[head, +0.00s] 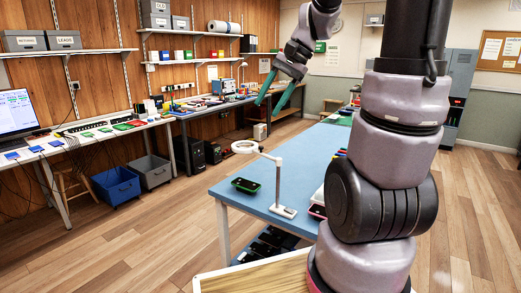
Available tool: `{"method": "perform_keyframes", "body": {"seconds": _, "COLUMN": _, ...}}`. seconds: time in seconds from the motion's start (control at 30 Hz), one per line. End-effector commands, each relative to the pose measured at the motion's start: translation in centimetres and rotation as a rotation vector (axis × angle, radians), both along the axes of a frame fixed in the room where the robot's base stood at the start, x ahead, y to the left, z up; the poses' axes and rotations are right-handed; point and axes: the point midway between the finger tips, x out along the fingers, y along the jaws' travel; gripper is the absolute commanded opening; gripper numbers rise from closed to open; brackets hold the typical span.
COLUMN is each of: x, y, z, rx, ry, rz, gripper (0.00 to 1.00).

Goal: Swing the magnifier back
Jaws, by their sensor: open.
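The magnifier (246,146) is a white ring on a grey upright post with a small flat base (284,211) on the blue table. Its ring reaches out to the left, above and behind a dark phone with a green edge (246,185). My gripper (270,97) has two teal fingers. They are spread apart with nothing between them. It hangs in the air above the far part of the table, higher than the magnifier and apart from it in the picture.
The blue table (240,205) is mostly bare on its left. A pink-edged phone (317,212) and a white item lie right of the magnifier, partly hidden by my arm. Long benches with electronics line the left wall. A blue bin (115,187) and a grey bin (151,171) stand on the floor.

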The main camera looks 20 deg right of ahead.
Motion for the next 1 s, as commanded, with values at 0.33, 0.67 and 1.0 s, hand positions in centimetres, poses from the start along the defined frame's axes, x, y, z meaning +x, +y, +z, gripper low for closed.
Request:
{"method": "perform_keyframes", "body": {"seconds": 0.33, "x": 8.8, "y": -3.1, "z": -6.6, "rx": 0.402, "ry": 0.33, "rz": -0.217, "gripper": 0.57}}
{"method": "perform_keyframes", "body": {"seconds": 0.67, "x": 16.0, "y": -9.0, "z": -15.1, "rx": 0.84, "ry": 0.545, "rz": -0.452, "gripper": 0.57}}
{"method": "perform_keyframes", "body": {"seconds": 1.0, "x": 19.3, "y": -14.6, "z": -22.4, "rx": 1.167, "ry": 0.628, "rz": -0.628, "gripper": 0.57}}
